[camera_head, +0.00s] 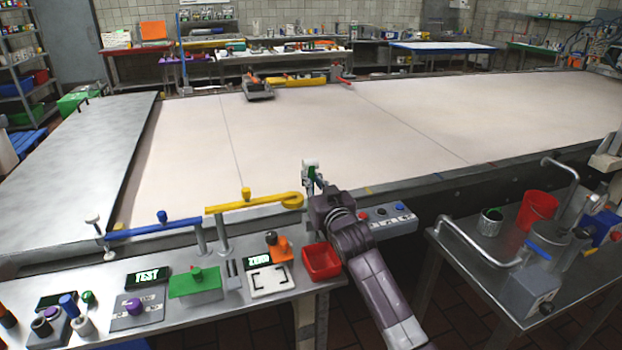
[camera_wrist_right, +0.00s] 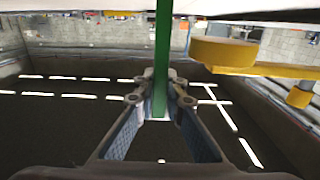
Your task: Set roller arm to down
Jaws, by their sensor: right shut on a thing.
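A yellow arm (camera_head: 252,203) with a rounded end and an upright knob lies roughly level on a post at the near edge of the long belt. It also shows in the wrist view (camera_wrist_right: 270,68), to the right of my gripper. A similar blue arm (camera_head: 152,229) with a blue knob is left of it. I cannot tell which one is the roller arm. My right gripper (camera_head: 312,187) is just right of the yellow arm's rounded end, apart from it. It is shut on a green-handled tool (camera_wrist_right: 161,60) with a white top (camera_head: 310,164). My left gripper is out of view.
Below the gripper are a red bin (camera_head: 321,262) and a button box (camera_head: 388,219). The near-left bench holds a TEST panel (camera_head: 140,300), a green block (camera_head: 195,283) and a scale (camera_head: 268,281). A steel table (camera_head: 470,262) with a red bucket (camera_head: 538,208) stands right. The belt (camera_head: 300,130) is mostly clear.

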